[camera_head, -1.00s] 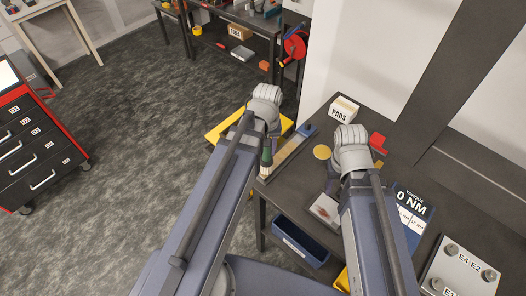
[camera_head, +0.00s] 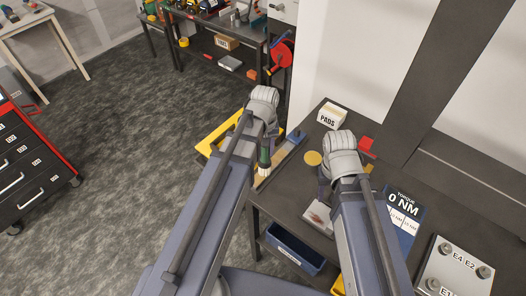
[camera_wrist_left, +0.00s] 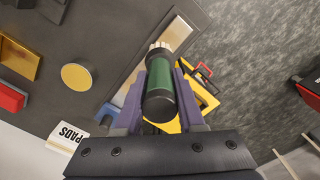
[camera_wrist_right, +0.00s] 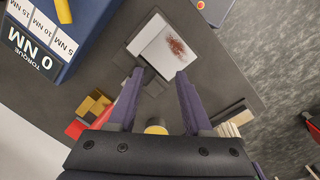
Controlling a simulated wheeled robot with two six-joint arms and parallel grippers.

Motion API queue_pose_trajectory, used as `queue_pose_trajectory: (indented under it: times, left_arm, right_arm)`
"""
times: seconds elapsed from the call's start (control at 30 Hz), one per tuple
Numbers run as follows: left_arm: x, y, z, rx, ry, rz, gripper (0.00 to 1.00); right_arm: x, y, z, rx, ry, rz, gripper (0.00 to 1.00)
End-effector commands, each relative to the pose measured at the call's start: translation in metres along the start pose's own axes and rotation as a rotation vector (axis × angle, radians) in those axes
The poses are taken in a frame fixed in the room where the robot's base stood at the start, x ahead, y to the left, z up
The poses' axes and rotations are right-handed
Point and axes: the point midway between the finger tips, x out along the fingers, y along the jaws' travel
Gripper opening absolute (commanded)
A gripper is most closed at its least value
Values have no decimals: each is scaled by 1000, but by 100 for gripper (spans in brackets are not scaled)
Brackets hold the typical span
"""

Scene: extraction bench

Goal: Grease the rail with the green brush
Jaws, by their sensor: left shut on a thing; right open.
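The rail (camera_wrist_left: 172,35) is a long, pale strip along the bench edge, also seen in the head view (camera_head: 284,157). The brush overlaps the rail in the left wrist view; I cannot tell whether they touch. My right gripper (camera_wrist_right: 160,78) is open and empty above the bench. Its fingers point towards a white plate with a reddish-brown stain (camera_wrist_right: 165,43).
A PADS box (camera_head: 332,115), a yellow disc (camera_head: 312,158) and a red block (camera_head: 366,145) stand on the bench. A blue torque box (camera_head: 403,215) and a metal plate with knobs (camera_head: 455,270) are at right. A blue bin (camera_head: 293,248) is below the bench edge.

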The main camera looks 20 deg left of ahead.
Motion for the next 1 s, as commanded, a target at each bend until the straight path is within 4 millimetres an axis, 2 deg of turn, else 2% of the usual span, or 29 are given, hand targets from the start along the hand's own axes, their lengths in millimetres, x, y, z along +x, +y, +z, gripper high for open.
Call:
queue_pose_trajectory:
  times: [0.3, 0.67, 1.0]
  left_arm:
    - [1, 19, -20, 1, 0, 0, 0]
    - [0, 24, -25, 1, 0, 1, 0]
    - [-2, 43, -44, 1, 0, 0, 0]
  right_arm:
    - [1, 0, 0, 0, 0, 0, 50]
    - [1, 0, 0, 0, 0, 0, 50]
    - [-1, 0, 0, 0, 0, 0, 50]
